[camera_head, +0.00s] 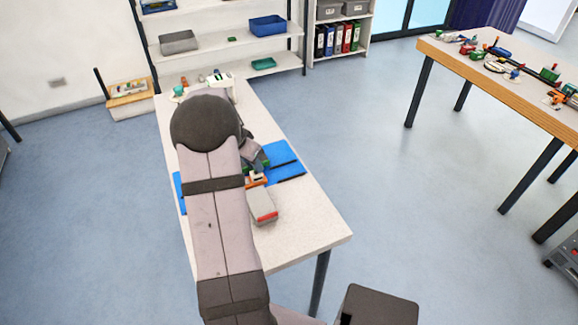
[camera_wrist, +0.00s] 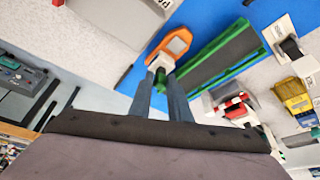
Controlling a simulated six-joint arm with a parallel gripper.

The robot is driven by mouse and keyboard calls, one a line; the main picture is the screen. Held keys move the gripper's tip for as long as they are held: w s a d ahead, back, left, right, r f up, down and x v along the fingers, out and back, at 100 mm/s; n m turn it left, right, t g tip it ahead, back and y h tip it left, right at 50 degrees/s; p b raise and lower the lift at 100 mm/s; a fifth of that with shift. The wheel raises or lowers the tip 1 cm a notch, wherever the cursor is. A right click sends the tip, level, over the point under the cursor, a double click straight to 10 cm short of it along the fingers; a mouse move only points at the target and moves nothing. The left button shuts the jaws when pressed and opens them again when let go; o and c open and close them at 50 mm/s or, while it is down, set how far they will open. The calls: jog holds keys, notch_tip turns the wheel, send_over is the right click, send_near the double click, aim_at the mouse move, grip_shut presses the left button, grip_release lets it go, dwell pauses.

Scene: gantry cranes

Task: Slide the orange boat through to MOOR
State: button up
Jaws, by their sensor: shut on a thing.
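The orange boat (camera_wrist: 179,42) shows in the wrist view as an orange outline around a grey inside, over the blue mat (camera_wrist: 203,12). My gripper (camera_wrist: 161,66) is shut at the boat's near end, with a small green piece showing by the fingertips. In the head view the boat (camera_head: 258,182) is a small orange patch just beyond a grey block, and my arm hides much of the area around it. Green rails (camera_wrist: 218,52) with a dark strip between them lie right of the boat in the wrist view. I cannot read a MOOR label.
A grey block with a red end (camera_head: 262,206) stands close to the boat on the white table (camera_head: 312,228). Red-and-white and yellow models (camera_wrist: 295,100) stand to the right in the wrist view. The table's near right corner is clear.

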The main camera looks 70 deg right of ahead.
jog(key=shift+w+a+b, duration=1.6)
jog(key=shift+w+a, duration=1.7)
jog(key=shift+w, duration=0.05)
jog(key=shift+w+a+b, duration=0.65)
jog(key=shift+w+a, duration=1.95)
jog(key=o, duration=0.8)
jog(key=shift+r, duration=0.15)
jog(key=shift+r+p, duration=2.3)
jog(key=shift+r, duration=1.1)
